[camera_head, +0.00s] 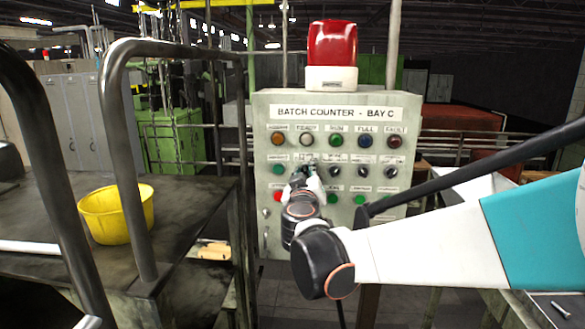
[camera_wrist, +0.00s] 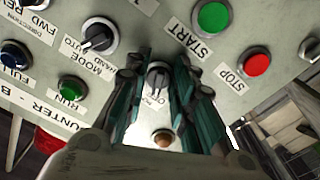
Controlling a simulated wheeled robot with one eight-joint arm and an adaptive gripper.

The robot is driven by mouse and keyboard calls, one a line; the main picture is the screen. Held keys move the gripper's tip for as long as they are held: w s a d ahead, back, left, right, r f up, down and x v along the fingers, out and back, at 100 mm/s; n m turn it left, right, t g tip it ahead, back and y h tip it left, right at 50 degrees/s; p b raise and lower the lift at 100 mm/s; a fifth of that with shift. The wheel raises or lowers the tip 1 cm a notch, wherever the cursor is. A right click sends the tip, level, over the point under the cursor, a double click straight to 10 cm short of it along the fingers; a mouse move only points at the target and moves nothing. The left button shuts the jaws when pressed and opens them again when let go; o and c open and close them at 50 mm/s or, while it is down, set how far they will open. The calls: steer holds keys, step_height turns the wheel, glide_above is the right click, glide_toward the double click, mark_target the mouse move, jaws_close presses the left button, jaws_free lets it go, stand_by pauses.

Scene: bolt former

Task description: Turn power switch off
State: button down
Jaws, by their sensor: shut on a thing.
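The power switch (camera_wrist: 157,73) is a dark rotary knob on a pale ring on the control panel (camera_head: 385,222). My gripper (camera_wrist: 160,78) has its two dark green fingers on either side of the knob, shut on it. In the head view my gripper (camera_head: 308,172) reaches the panel's second row from the front and hides the switch.
Close by in the wrist view are the mode knob (camera_wrist: 99,36), the green start button (camera_wrist: 213,17) and the red stop button (camera_wrist: 257,64). A red beacon (camera_head: 332,45) tops the panel. Metal rails (camera_head: 115,90) and a table with a yellow bucket (camera_head: 118,215) stand left.

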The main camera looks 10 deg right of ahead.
steer(key=shift+s+a+r+n, duration=0.15)
steer(key=shift+s+n, duration=0.15)
steer(key=shift+n, duration=0.3)
steer(key=c, duration=1.5)
jaws_free()
steer(key=shift+w, duration=0.15)
steer(key=shift+a, duration=0.1)
steer(key=v, duration=1.1)
steer(key=shift+s, duration=0.2)
